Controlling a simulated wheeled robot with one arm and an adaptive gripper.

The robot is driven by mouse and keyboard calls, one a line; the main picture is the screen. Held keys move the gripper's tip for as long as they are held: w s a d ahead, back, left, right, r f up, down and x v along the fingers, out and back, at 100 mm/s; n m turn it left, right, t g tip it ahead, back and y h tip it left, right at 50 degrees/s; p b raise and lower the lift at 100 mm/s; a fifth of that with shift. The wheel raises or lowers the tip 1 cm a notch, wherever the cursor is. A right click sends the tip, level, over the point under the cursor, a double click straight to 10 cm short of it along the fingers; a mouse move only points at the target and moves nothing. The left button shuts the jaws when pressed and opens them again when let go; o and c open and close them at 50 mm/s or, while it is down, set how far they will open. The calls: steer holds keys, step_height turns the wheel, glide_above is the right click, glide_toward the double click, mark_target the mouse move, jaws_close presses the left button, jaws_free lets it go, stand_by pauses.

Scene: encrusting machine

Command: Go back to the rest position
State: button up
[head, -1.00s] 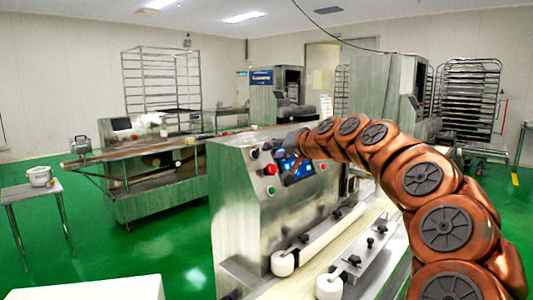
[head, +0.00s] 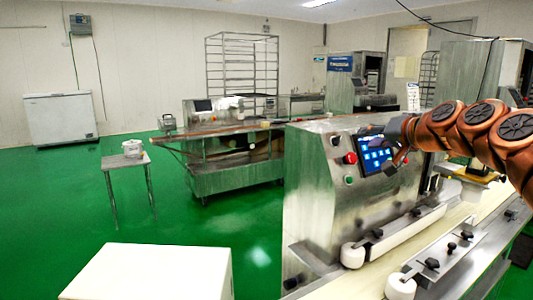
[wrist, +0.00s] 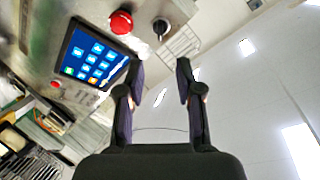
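The encrusting machine (head: 325,205) stands at centre right in the head view. Its lit blue touchscreen (head: 374,156) is on the front panel, with a red button (head: 350,158) and a green button (head: 348,180) to the left. My gripper (head: 399,158) is in front of the panel's right part, partly overlapping the screen. In the wrist view my gripper (wrist: 160,78) has its two fingers apart with nothing between them. That view also shows the tilted touchscreen (wrist: 92,55), a red button (wrist: 121,22) and a dark knob (wrist: 161,27) beyond the fingers.
A white box-like surface (head: 150,272) is close at the bottom left. A small table (head: 126,162) with a white pot (head: 133,148) stands on open green floor. A white freezer (head: 61,119) stands at the back wall.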

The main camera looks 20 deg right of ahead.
steer(key=s+a+f+n+g+y+p, duration=0.1)
steer(key=a+f+n+g+p, duration=0.1)
steer(key=a, duration=0.6)
steer(key=s+a+f+n+g+y+p, duration=0.1)
steer(key=a+f+n+g+y, duration=0.1)
steer(key=a, duration=0.6)
steer(key=s+a+f+n+g+p, duration=0.1)
steer(key=s+a+f+g, duration=0.1)
steer(key=s+a+f, duration=0.3)
steer(key=s+a+f+n+g+p, duration=0.1)
steer(key=s+a+f+g+p, duration=0.1)
steer(key=a, duration=0.4)
steer(key=s+a+f+n+g+h+p, duration=0.1)
steer(key=s+f+g, duration=0.3)
steer(key=s, duration=0.9)
steer(key=s+f+g+h+p, duration=0.3)
steer(key=s+f, duration=0.6)
steer(key=s, duration=0.4)
steer(key=shift+s+a+n+g+p, duration=0.2)
steer(key=shift+a+n+g+p, duration=0.25)
steer(key=shift+g, duration=0.25)
